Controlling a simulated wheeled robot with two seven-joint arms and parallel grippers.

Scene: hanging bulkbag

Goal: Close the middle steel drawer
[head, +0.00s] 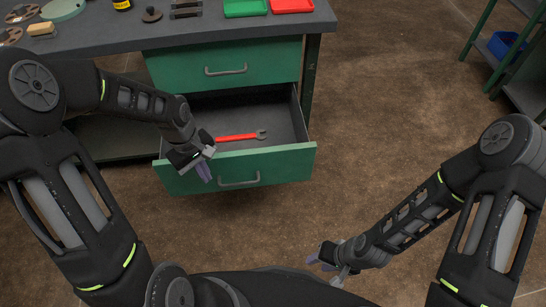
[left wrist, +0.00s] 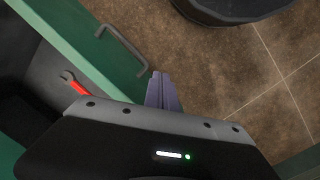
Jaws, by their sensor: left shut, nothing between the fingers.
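The open drawer (head: 270,167) is below a closed green drawer (head: 223,66) in the workbench. It has a green front, a grey inside and a grey handle (head: 239,181). Its handle also shows in the left wrist view (left wrist: 123,48). A red wrench (head: 237,137) lies inside. My left gripper (head: 204,173) is shut and empty at the left part of the drawer front, left of the handle. In the left wrist view its fingers (left wrist: 163,92) are close to the front's outer face; I cannot tell if they touch. My right gripper (head: 322,262) is low, away from the drawer; its jaw state is unclear.
The grey benchtop (head: 130,32) holds a green tray (head: 245,7), a red tray (head: 292,5) and several small items. A green-framed shelf (head: 487,47) with a blue bin (head: 507,46) stands at the upper right. The brown floor (head: 390,110) between is clear.

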